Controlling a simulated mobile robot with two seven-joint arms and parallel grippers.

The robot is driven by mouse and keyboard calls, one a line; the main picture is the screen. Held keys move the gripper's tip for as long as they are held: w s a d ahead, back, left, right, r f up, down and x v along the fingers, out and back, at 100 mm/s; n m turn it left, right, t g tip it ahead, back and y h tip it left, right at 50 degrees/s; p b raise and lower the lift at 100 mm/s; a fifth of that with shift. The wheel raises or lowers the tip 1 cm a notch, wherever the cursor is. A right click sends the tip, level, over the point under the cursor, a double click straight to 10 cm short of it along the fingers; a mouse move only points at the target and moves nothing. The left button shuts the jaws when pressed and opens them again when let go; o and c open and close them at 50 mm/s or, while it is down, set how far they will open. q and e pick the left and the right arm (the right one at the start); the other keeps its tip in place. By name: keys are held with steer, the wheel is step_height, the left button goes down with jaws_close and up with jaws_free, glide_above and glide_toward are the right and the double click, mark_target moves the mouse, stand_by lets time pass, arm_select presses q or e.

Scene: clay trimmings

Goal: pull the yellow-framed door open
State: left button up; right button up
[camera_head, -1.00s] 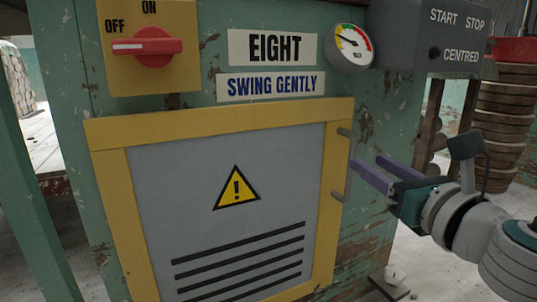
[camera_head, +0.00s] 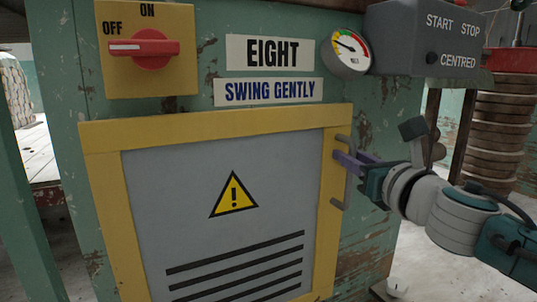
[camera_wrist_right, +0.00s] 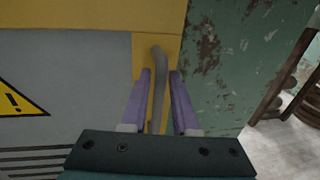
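The yellow-framed door (camera_head: 325,225) has a grey panel with a warning triangle and dark slots, and it sits shut in the green cabinet. Its grey bar handle (camera_head: 346,186) stands upright on the right side of the frame. My right gripper (camera_head: 343,160) is at the handle, coming in from the right. In the right wrist view, the handle (camera_wrist_right: 158,80) runs between the two purple fingers of the right gripper (camera_wrist_right: 161,76). The fingers are apart, with a small gap showing on each side of the handle. My left gripper is not in view.
Above the door are a red switch (camera_head: 145,48) on a yellow plate, labels, a gauge (camera_head: 346,51) and a grey control box (camera_head: 420,40). Stacked brown pots (camera_head: 497,125) stand at the right. Floor shows at the lower right.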

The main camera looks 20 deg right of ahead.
jaws_close()
stand_by(1.0)
